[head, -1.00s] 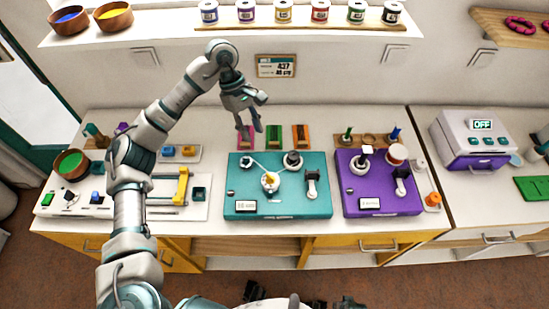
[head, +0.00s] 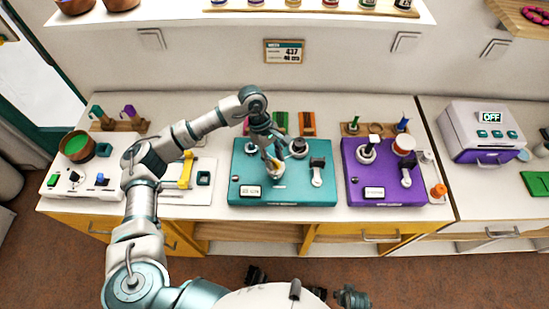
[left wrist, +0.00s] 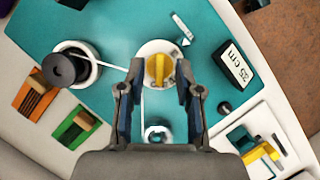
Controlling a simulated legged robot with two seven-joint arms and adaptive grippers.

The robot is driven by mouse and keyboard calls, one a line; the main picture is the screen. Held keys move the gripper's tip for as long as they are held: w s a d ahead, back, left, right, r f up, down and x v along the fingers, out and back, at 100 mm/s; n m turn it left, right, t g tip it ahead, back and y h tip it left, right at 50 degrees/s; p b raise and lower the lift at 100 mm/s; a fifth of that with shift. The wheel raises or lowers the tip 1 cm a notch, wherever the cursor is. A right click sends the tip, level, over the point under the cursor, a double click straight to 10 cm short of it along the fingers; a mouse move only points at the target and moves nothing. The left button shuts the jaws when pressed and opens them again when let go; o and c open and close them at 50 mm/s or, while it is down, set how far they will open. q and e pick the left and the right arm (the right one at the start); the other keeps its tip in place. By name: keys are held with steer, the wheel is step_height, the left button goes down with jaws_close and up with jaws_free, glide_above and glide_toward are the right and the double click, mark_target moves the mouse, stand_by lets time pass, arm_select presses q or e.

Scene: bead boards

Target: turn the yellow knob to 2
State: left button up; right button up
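The yellow knob (left wrist: 158,70) sits on a round white dial on the teal board (left wrist: 110,25); its raised grip runs roughly up and down in the left wrist view. In the head view the knob (head: 275,165) is partly covered by my left gripper (head: 272,160). In the left wrist view my left gripper (left wrist: 159,80) is open, its fingertips on either side of the knob with visible gaps. Dial numbers are not legible. A white pointer-like piece (left wrist: 181,28) lies near the dial.
The teal board also carries a black knob (left wrist: 65,68) on a white base and a display (left wrist: 235,65). A purple board (head: 385,190) stands to the right, and a white board with a yellow handle (head: 186,170) to the left.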

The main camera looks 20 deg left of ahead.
arm_select(q)
steer(key=shift+f, duration=0.25)
steer(key=shift+d, duration=0.1)
jaws_close()
